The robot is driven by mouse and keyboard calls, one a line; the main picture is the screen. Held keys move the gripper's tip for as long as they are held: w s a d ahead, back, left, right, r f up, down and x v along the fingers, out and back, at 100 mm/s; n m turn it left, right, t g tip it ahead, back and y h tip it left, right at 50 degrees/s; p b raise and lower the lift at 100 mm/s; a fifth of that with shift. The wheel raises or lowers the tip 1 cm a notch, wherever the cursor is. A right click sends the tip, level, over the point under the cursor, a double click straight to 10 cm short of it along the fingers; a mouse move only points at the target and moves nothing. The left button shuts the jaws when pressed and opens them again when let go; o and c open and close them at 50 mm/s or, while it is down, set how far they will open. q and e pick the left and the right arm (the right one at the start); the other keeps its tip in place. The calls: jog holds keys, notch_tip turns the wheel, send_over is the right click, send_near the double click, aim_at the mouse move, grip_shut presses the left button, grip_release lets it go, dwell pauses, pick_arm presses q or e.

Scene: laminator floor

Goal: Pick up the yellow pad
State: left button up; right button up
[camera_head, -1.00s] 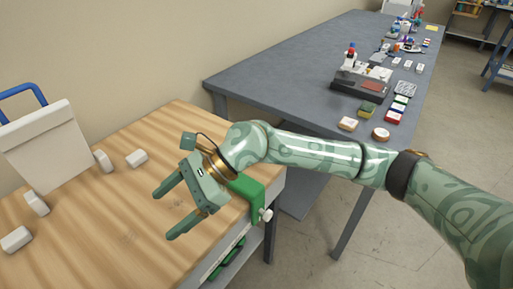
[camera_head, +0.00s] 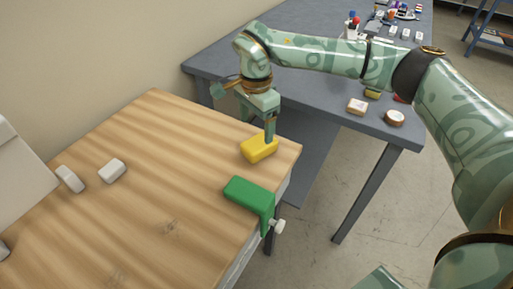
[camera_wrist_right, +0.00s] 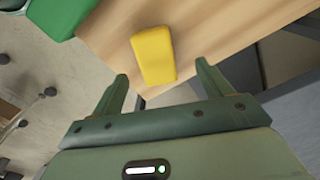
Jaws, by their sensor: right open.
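The yellow pad (camera_head: 259,149) lies on the wooden table near its far right corner. It also shows in the right wrist view (camera_wrist_right: 154,55), just beyond and between the open fingers. My right gripper (camera_head: 262,132) is over the table corner, pointing down, its fingers close to the pad. In the right wrist view the gripper (camera_wrist_right: 162,88) is open, with nothing between its fingertips. In the head view one finger overlaps the pad's far edge; I cannot tell whether it touches. My left gripper is not in view.
A green clamp (camera_head: 248,193) grips the table edge just in front of the pad. A grey table (camera_head: 330,105) with small items stands behind. The middle of the wooden table (camera_head: 165,200) is clear.

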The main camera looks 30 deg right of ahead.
aim_at(258, 142)
jog(key=shift+f, duration=0.8)
jog(key=shift+s+f, duration=0.1)
jog(key=shift+f, duration=0.3)
jog(key=f+b, duration=0.2)
jog(key=f, duration=0.1)
jog(key=f+b, duration=0.1)
jog(key=f, duration=0.1)
jog(key=shift+s, duration=0.25)
jog(key=shift+r, duration=0.15)
jog(key=shift+c, duration=0.9)
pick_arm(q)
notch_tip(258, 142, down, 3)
pick_arm(e)
jog(key=c, duration=1)
jog(key=shift+o, duration=0.2)
